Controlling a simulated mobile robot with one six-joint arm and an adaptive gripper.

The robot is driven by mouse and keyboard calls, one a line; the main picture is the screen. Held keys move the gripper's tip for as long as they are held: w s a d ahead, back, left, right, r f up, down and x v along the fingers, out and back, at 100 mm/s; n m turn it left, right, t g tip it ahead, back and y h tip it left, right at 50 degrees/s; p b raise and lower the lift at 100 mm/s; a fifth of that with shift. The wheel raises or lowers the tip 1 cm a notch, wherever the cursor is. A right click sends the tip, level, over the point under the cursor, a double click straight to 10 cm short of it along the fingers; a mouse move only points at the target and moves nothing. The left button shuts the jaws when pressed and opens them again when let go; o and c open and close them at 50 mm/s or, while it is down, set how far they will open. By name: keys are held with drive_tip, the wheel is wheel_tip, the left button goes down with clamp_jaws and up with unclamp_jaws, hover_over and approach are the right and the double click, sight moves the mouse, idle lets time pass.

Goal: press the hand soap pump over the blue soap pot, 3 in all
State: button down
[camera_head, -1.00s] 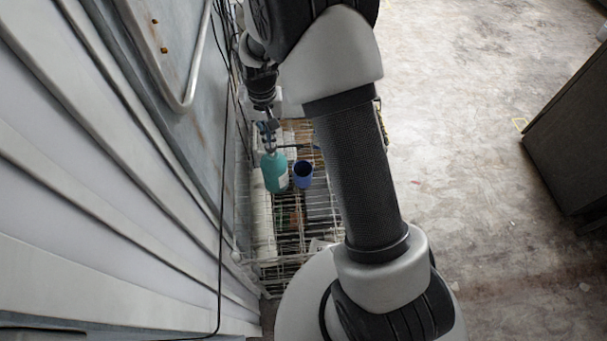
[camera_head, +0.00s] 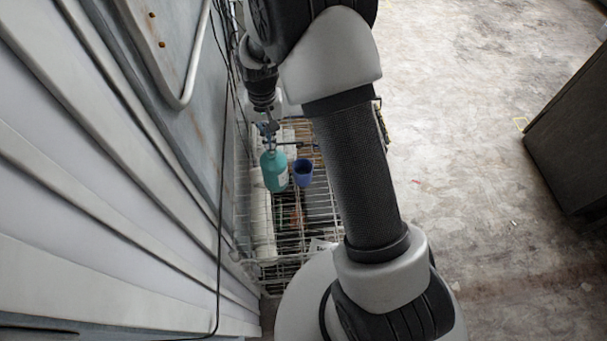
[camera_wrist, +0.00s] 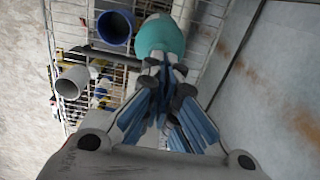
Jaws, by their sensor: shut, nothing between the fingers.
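The hand soap bottle (camera_head: 274,173) is teal with a pale label and stands upright on a wire rack. Its rounded teal shoulder shows at the top of the wrist view (camera_wrist: 160,36). The blue soap pot (camera_head: 303,173) stands open-topped just right of the bottle in the head view; it shows left of the bottle in the wrist view (camera_wrist: 115,27). My gripper (camera_wrist: 165,72) is shut and empty, with its blue-and-grey fingers at the top of the bottle. The fingers hide most of the pump head, so I cannot tell whether they touch it or how far it is down.
The wire rack (camera_head: 290,243) holds several other items, including a white tube (camera_wrist: 72,82). A grey metal panel wall (camera_head: 150,190) runs close along the left, with a dark cable in front. Open concrete floor (camera_head: 480,110) lies right, with a dark cabinet (camera_head: 570,140) beyond.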

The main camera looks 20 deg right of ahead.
drive_tip(key=shift+s+f+b, duration=0.1)
drive_tip(key=shift+f+b, duration=0.6)
drive_tip(key=shift+f, duration=0.3)
drive_tip(key=shift+r, duration=0.2)
drive_tip(key=shift+r+p, duration=1.15)
drive_tip(key=shift+r, duration=0.55)
drive_tip(key=shift+f, duration=0.15)
